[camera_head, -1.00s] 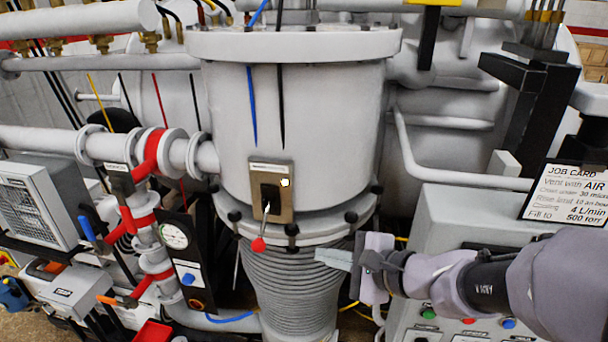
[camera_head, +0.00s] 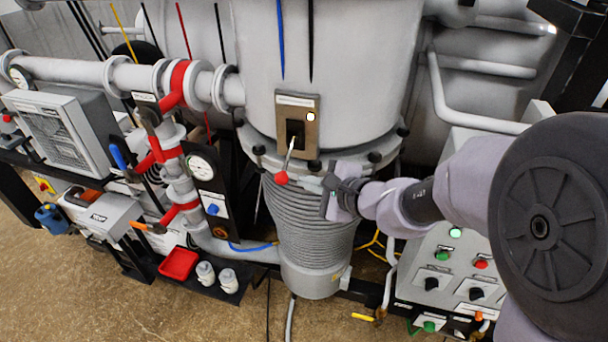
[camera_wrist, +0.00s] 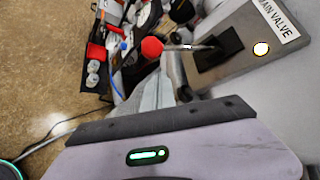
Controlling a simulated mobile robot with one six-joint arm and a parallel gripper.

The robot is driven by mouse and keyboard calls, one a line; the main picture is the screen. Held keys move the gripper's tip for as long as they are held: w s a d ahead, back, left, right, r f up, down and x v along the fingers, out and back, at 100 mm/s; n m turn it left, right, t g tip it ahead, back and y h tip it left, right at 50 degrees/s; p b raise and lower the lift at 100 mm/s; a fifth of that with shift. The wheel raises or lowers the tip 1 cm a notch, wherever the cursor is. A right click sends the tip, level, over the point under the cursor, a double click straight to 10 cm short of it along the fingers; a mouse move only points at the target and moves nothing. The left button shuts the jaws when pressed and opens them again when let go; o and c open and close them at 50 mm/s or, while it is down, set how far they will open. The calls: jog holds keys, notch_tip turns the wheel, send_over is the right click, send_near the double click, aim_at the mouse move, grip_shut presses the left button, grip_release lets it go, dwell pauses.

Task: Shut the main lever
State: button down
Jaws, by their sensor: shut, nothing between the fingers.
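The main lever is a thin silver rod with a red ball knob (camera_head: 281,178). It hangs down, slightly left, from a black pivot block on a tan plate (camera_head: 312,128) on the vessel's front. In the wrist view the plate (camera_wrist: 252,66) reads "MAIN VALVE", and the red knob (camera_wrist: 152,47) sticks out to the left. My gripper (camera_head: 326,182) is shut and empty, just right of the knob at about its height. In the wrist view its pale fingers (camera_wrist: 158,92) point toward the knob. A small gap seems to remain, but contact is hard to judge.
The grey vessel (camera_head: 350,85) and its flange with dark clamp knobs stand close behind my gripper. Ribbed bellows (camera_head: 310,220) are below. A control panel (camera_head: 445,275) with buttons is at right. Red-banded pipes and a gauge (camera_head: 200,168) are at left.

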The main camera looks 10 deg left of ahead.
jog(key=shift+s+a+r, duration=0.3)
jog(key=shift+s+a, duration=0.1)
jog(key=shift+a, duration=0.2)
jog(key=shift+r, duration=0.1)
